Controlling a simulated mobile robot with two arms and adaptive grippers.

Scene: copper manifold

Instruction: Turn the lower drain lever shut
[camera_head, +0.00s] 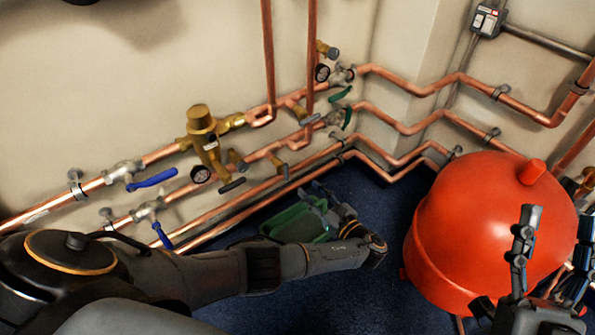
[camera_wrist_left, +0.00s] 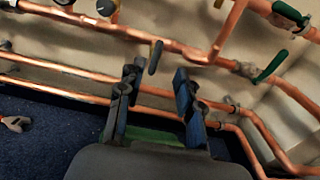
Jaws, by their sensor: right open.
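The lower drain lever, a dark handle (camera_head: 284,171) on a small brass tap, hangs from the lower of the two valved copper pipes. In the left wrist view the handle (camera_wrist_left: 155,58) points down from the pipe, between and beyond the fingertips. My left gripper (camera_head: 331,197) is low near the wall, below and right of the lever. Its two fingers in the left wrist view (camera_wrist_left: 156,80) stand apart with nothing between them; no contact with the lever shows. My right gripper (camera_head: 558,220) is open and empty at the right edge, in front of the red tank.
A green container (camera_head: 295,224) sits on the blue floor beneath my left gripper. More copper pipes (camera_head: 250,200) run below the lever. Green-handled valves (camera_head: 347,117), blue-handled valves (camera_head: 152,179) and a brass regulator (camera_head: 205,140) stand nearby. The red tank (camera_head: 470,220) fills the right.

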